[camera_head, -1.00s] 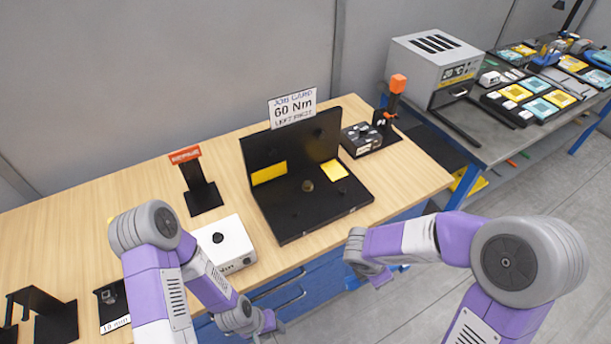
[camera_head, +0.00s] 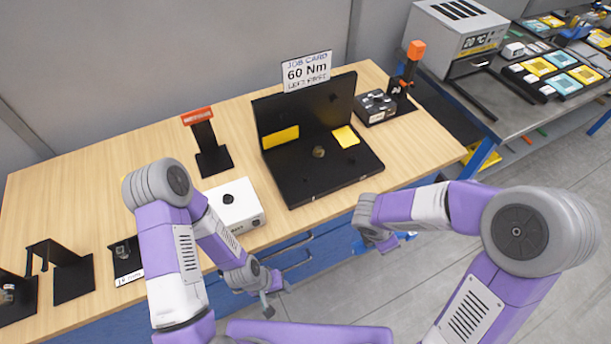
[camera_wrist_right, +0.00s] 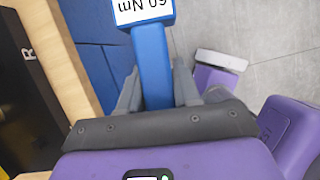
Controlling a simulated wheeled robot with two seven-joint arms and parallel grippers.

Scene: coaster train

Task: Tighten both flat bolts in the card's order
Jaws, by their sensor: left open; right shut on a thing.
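The job card (camera_head: 307,71) reads "60 Nm" and "LEFT FIRST". It stands behind a black fixture (camera_head: 335,187) with an upright back plate, two yellow patches and a round brass-coloured part (camera_head: 319,152) in the middle. Small dark spots on the fixture base may be the flat bolts, too small to tell. My right gripper (camera_head: 382,240) is shut on a blue-handled tool (camera_wrist_right: 152,68) with an upside-down "60 Nm" label, in front of the table edge, apart from the fixture. My left gripper (camera_head: 273,295) is open and empty, low before the table front.
A white box (camera_head: 234,205) with a black knob and a red-topped black stand (camera_head: 205,150) are left of the fixture. A black tray (camera_head: 376,107) and an orange-topped post (camera_head: 411,68) are right of it. Black holders (camera_head: 70,272) stand at far left. The rear left tabletop is clear.

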